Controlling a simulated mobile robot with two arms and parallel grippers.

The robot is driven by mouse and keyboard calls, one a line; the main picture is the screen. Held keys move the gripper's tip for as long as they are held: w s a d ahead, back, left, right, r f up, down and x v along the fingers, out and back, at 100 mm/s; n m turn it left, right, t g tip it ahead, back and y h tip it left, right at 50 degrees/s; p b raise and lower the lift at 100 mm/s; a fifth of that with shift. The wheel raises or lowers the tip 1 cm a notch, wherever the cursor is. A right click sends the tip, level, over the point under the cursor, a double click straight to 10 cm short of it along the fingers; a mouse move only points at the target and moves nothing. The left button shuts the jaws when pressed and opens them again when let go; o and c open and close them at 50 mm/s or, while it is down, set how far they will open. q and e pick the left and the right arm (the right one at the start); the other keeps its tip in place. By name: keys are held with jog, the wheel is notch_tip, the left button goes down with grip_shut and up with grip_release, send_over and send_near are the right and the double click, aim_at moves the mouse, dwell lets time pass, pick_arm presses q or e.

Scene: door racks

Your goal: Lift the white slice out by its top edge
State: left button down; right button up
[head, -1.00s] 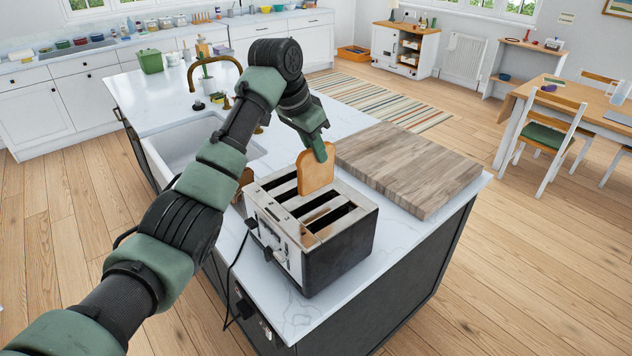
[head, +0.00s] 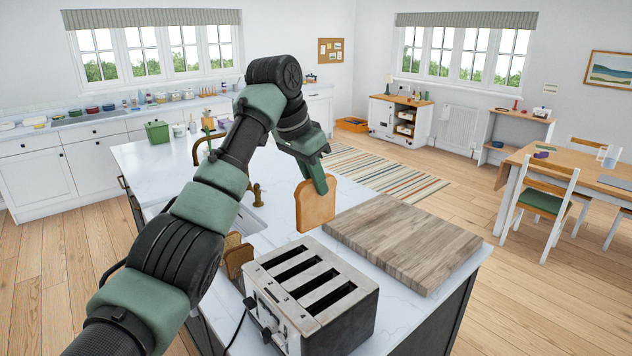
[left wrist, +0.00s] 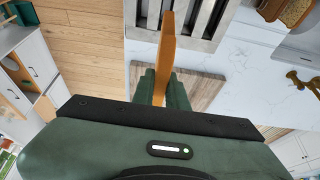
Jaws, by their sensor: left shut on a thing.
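My left gripper (head: 316,184) is shut on the top edge of a white bread slice (head: 315,208) with a tan face and brown crust. The slice hangs upright in the air, clear above the toaster's far end. In the left wrist view the slice (left wrist: 166,50) shows edge-on between the fingers (left wrist: 163,88). The toaster (head: 338,318), black and steel with several long slots, stands on the counter. Its slots look dark and empty in the head view. My right gripper is not in view.
A wooden board (head: 405,240) lies on the counter (head: 170,165) right of the toaster. Brown slices (head: 237,260) stand left of the toaster, partly behind my arm. A brass tap (head: 208,142) rises behind. The board's top is bare.

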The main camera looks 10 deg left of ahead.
pick_arm(q)
jog(key=shift+r+p, duration=0.5)
jog(key=shift+r, duration=0.35)
notch_tip(320, 180, up, 2)
jog(key=shift+p, duration=0.6)
jog(key=shift+r, duration=1.05)
